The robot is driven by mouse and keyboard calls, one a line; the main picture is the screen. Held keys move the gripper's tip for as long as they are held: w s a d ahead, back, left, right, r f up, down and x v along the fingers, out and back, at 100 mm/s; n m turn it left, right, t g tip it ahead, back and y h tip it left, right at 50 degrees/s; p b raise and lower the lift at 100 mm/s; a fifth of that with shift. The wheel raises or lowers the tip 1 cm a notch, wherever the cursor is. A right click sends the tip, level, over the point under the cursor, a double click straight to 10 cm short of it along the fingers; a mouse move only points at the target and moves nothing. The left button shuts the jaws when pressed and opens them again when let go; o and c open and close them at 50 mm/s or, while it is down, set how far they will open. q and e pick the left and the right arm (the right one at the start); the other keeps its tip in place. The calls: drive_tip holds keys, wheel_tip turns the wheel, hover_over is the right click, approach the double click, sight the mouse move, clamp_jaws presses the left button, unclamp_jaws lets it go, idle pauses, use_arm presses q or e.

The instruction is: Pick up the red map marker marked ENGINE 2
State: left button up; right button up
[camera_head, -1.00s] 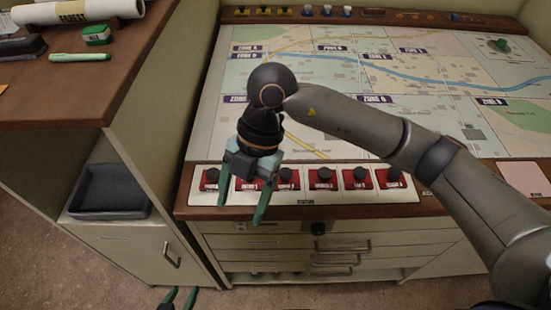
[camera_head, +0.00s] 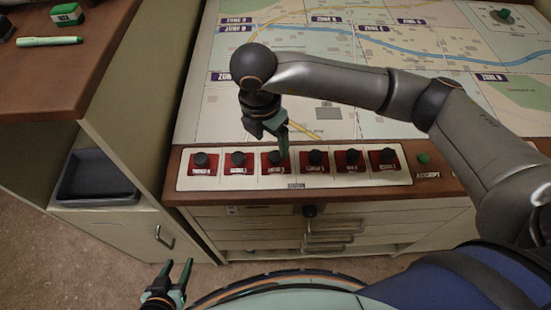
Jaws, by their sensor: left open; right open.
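Several red map markers with black knobs stand in a row on the white station strip (camera_head: 295,184) at the console's front edge. Their white labels are too small for me to read with certainty, so I cannot tell surely which is ENGINE 2. My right gripper (camera_head: 271,143) is open and points down just above and behind the third marker from the left (camera_head: 274,168). One finger overlaps that marker's knob in the picture; I cannot tell whether they touch. My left gripper (camera_head: 176,272) is open and empty at the bottom left, low in front of the drawers.
The zone map (camera_head: 350,80) lies behind the strip, partly covered by my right arm. A green knob (camera_head: 423,158) is right of the strip. A wooden side counter (camera_head: 60,75) with a green pen (camera_head: 48,41) and a dark tray (camera_head: 95,185) below it stand at left.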

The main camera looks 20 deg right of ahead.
sight(275, 156)
drive_tip(key=f, duration=0.2)
drive_tip(key=f+p, duration=0.1)
drive_tip(key=shift+s+d+f, duration=0.2)
drive_tip(key=shift+d+f, duration=0.2)
drive_tip(key=shift+w+f, duration=0.1)
drive_tip(key=shift+f, duration=0.4)
clamp_jaws()
